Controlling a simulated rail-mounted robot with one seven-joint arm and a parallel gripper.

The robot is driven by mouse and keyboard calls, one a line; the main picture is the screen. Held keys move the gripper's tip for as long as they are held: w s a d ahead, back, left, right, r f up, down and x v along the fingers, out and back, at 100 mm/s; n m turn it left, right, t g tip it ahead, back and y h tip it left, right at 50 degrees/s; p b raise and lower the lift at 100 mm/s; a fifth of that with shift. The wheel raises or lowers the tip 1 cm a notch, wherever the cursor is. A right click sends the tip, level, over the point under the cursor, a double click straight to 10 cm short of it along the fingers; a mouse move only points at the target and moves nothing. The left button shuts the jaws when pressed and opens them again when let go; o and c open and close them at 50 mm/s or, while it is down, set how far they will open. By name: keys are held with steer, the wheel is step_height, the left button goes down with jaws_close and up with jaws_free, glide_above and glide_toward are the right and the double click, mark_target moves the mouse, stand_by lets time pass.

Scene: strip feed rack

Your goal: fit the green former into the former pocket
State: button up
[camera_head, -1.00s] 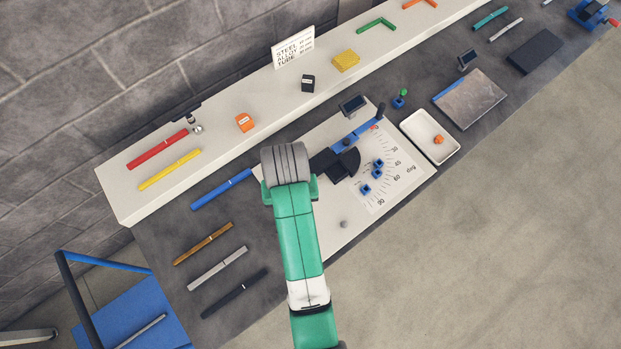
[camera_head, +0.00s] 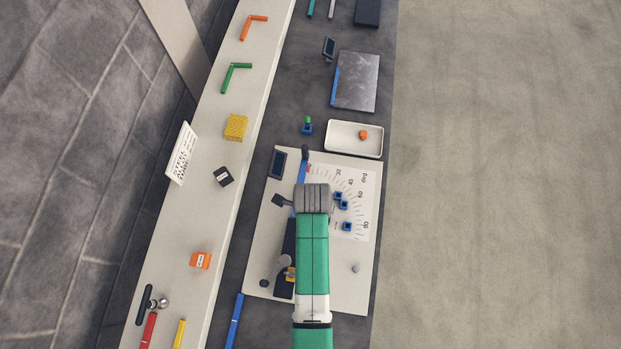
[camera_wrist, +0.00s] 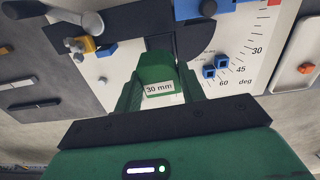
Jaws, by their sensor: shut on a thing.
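The green former (camera_wrist: 158,74), labelled "30 mm", is held between the green fingers of my gripper (camera_wrist: 157,92), which is shut on it. In the wrist view it is in front of the bending fixture's dark parts, near a dark quarter-round plate (camera_wrist: 195,40). I cannot clearly make out the former pocket; the former may cover it. Whether the former touches the fixture cannot be told. In the head view my grey wrist (camera_head: 313,198) is above the pale board (camera_head: 362,285) and hides the former and fingers.
Small blue blocks (camera_head: 341,200) sit on the degree scale, right of my wrist. A dark bar with a yellow piece (camera_wrist: 88,44) lies left of the former in the wrist view.

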steer(key=shift+f+m, duration=0.1)
steer(key=shift+m, duration=0.2)
steer(key=shift+d, duration=0.2)
step_height(320, 180, down, 6)
steer(key=b, duration=0.3)
steer(key=shift+b, duration=0.35)
steer(key=shift+p, duration=0.7)
stand_by(1.0)
steer(key=shift+f+b, duration=1.05)
steer(key=shift+f, duration=0.15)
steer(key=o, duration=1.2)
